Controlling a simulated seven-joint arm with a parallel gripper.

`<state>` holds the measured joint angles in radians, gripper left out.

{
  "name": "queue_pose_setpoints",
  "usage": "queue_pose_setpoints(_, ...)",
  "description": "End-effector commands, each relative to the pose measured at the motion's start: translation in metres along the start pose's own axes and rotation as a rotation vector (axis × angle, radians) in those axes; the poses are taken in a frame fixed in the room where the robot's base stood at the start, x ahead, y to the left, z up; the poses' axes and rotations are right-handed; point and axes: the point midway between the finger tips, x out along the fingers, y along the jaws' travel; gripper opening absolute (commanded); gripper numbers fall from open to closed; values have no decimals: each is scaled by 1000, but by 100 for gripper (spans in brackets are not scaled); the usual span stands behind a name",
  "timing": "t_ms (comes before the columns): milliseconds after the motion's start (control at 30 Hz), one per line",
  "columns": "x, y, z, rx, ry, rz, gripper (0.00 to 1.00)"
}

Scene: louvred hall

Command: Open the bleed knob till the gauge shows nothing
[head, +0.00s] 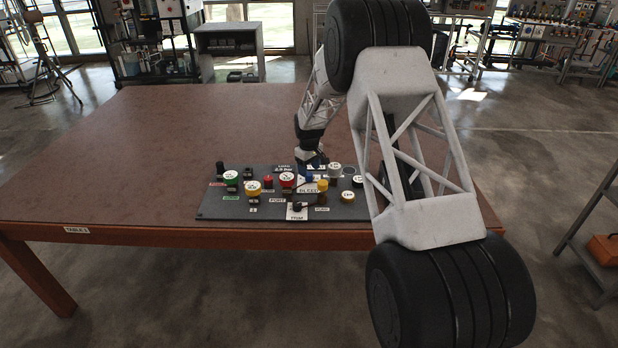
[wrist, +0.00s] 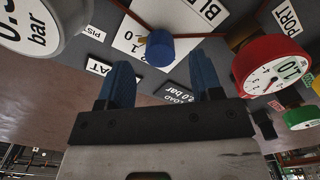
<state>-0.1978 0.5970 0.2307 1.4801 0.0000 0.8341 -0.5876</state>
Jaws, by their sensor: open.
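A small yellow mark shows at the knob's left side. My gripper (wrist: 165,76) is open, its two blue fingers apart, with the knob beyond the gap between them and nothing held. A red-rimmed round gauge (wrist: 272,70) with a white dial is at the right; its exact reading is hard to tell. In the head view my gripper (head: 311,159) is at the panel's back edge, partly hidden.
The dark panel (head: 225,208) on the brown table (head: 150,140) carries several coloured knobs, dials and labels close together. A white disc marked bar (wrist: 35,25) is at the wrist view's upper left, and a green-rimmed dial (wrist: 302,117) at right. The table's left side is clear.

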Motion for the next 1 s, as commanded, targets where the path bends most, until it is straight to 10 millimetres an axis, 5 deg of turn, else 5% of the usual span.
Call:
queue_pose_setpoints(233,23,0,0,0,0,0,60)
queue_pose_setpoints(1000,41,0,0,0,0,0,60)
